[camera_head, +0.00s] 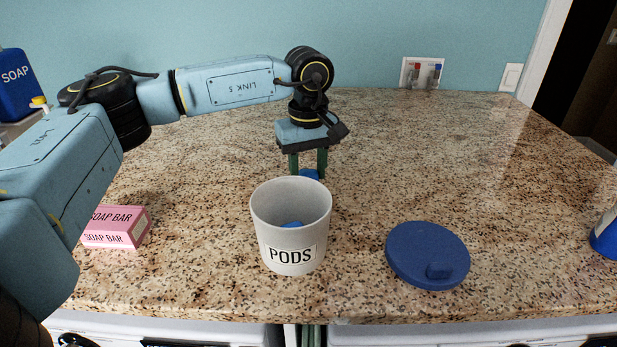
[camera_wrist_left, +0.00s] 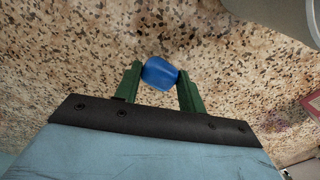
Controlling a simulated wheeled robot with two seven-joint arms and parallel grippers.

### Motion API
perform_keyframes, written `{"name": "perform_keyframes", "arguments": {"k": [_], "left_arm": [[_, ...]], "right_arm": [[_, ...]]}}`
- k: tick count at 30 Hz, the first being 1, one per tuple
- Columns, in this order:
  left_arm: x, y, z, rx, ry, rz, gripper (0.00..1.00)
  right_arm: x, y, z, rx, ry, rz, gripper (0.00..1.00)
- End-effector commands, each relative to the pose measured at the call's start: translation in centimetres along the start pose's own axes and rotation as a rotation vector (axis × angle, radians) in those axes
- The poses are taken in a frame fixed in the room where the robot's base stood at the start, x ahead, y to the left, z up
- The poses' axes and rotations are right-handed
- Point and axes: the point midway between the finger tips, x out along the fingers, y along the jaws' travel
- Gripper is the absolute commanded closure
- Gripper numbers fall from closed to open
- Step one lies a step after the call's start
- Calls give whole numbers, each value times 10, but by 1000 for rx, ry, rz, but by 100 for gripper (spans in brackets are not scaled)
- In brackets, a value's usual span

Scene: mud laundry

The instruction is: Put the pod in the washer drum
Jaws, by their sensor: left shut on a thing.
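My left gripper (camera_head: 309,165) is shut on a blue pod (camera_head: 311,174), just behind the white tub as the head view shows it. In the left wrist view the pod (camera_wrist_left: 160,73) sits between the two green fingertips of the gripper (camera_wrist_left: 158,80). The white tub (camera_head: 290,256) labelled PODS stands open on the granite counter, with another blue pod (camera_head: 292,224) showing inside. My right gripper is not in view. The washer drum is not in view; only white machine tops show below the counter's front edge.
A round blue lid (camera_head: 425,250) lies right of the tub. A pink soap bar box (camera_head: 115,227) lies to the left, beside my left arm. A blue soap bottle (camera_head: 17,85) stands at the far left. The counter (camera_head: 450,150) is clear at the back right.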

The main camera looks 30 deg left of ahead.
Motion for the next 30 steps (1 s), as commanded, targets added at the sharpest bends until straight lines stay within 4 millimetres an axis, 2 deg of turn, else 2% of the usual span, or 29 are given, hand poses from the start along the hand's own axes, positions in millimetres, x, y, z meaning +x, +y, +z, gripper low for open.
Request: {"name": "perform_keyframes", "arguments": {"k": [3, 6, 17, 18, 22, 30], "left_arm": [[18, 0, 0, -1, -1, -2, 81], [24, 0, 0, -1, 0, 0, 81], [29, 0, 0, 0, 0, 0, 81], [29, 0, 0, 0, 0, 0, 57], [28, 0, 0, 0, 0, 0, 40], [28, 0, 0, 0, 0, 0, 38]], "right_arm": [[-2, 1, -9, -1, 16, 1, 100], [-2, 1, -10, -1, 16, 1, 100], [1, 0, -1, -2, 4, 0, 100], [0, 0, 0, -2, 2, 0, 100], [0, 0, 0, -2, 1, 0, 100], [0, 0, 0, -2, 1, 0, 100]]}}
